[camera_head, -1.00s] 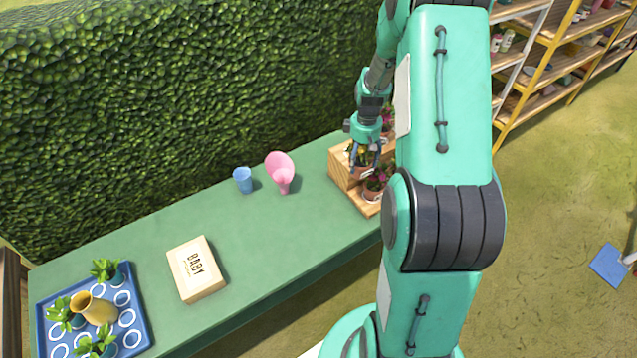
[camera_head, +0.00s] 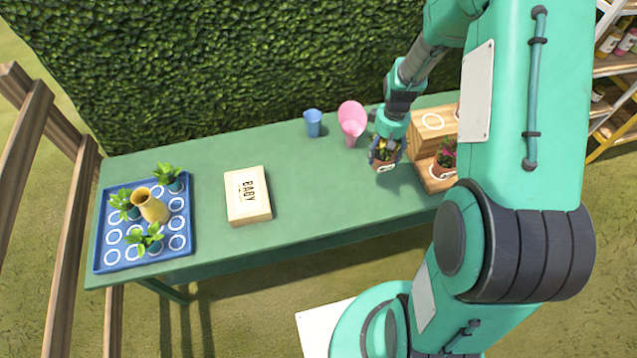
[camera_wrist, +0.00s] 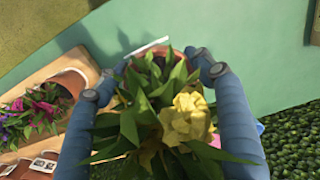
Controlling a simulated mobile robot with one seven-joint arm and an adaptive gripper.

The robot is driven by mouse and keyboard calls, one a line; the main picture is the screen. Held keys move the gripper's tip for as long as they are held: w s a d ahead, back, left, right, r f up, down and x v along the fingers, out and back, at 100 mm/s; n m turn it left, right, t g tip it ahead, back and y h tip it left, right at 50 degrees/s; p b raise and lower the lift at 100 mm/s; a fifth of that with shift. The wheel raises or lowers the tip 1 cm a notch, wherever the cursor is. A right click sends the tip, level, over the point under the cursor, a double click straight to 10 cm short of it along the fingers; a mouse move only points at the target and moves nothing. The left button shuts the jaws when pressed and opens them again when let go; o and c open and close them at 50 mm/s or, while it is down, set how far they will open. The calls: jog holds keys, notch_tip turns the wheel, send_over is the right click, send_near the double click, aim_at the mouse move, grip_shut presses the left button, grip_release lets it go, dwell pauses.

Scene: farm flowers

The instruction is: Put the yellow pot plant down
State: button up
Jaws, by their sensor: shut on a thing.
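The yellow pot plant (camera_wrist: 185,118) is a brown pot with green leaves and a yellow bloom. It fills the middle of the wrist view, between the two blue fingers of my gripper (camera_wrist: 165,95). In the head view my gripper (camera_head: 384,150) is shut on the pot (camera_head: 383,164), just left of the wooden stepped stand. The pot appears held above the green table (camera_head: 310,200); its exact height is hard to tell. My fingers hide part of the plant in the head view.
The wooden stand (camera_head: 430,146) carries a pot with pink flowers (camera_head: 446,158). A BABY box (camera_head: 247,196) sits mid-table.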

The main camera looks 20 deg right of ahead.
jog(key=s+a+f+b, duration=0.2)
jog(key=s+a+f, duration=0.1)
jog(key=a, duration=0.6)
jog(key=s+a+f+b, duration=0.3)
jog(key=a+f, duration=0.3)
jog(key=a, duration=0.4)
jog(key=shift+s+a, duration=0.3)
jog(key=shift+s, duration=0.4)
jog(key=shift+w, duration=0.1)
jog(key=w+f+b, duration=0.1)
jog(key=w+b, duration=0.1)
jog(key=w, duration=1.3)
jog(key=shift+w+a+f, duration=0.25)
jog(key=shift+w+a, duration=0.05)
jog(key=shift+w, duration=0.1)
jog(key=shift+f+b, duration=0.7)
jog(key=shift+f, duration=1.05)
jog(key=shift+f, duration=0.1)
